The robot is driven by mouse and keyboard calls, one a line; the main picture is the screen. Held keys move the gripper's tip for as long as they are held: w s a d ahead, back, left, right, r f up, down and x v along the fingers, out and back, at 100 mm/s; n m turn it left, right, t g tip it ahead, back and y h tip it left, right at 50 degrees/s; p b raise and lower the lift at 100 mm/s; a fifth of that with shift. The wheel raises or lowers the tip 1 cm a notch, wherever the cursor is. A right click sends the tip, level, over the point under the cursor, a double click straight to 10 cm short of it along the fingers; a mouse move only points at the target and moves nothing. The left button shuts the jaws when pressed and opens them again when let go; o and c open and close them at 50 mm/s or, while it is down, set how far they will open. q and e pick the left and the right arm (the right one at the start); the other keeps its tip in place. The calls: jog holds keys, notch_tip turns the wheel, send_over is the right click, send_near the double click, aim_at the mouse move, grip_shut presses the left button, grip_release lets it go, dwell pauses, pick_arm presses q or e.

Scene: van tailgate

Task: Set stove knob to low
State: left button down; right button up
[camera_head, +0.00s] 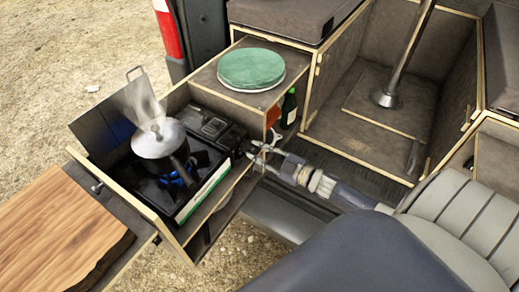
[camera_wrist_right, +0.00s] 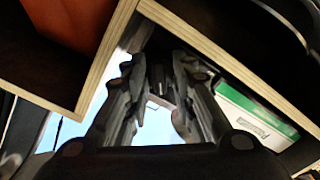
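The black camping stove (camera_head: 205,157) sits in the pull-out drawer, with a blue flame (camera_head: 174,178) burning under a lidded metal pot (camera_head: 160,142). A green-and-white strip runs along its front and also shows in the right wrist view (camera_wrist_right: 257,112). My right gripper (camera_head: 257,150) is at the stove's right front corner, beside the cabinet edge. In the right wrist view its fingers (camera_wrist_right: 160,90) are spread, with a small dark shape beyond them that I cannot identify. I cannot make out the stove knob. My left gripper is not in view.
A wooden board (camera_head: 60,225) lies left of the stove. Wooden panel edges (camera_wrist_right: 105,60) are close around my right gripper.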

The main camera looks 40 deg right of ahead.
dwell(0.3)
jog(key=v, duration=1.2)
jog(key=shift+f, duration=0.1)
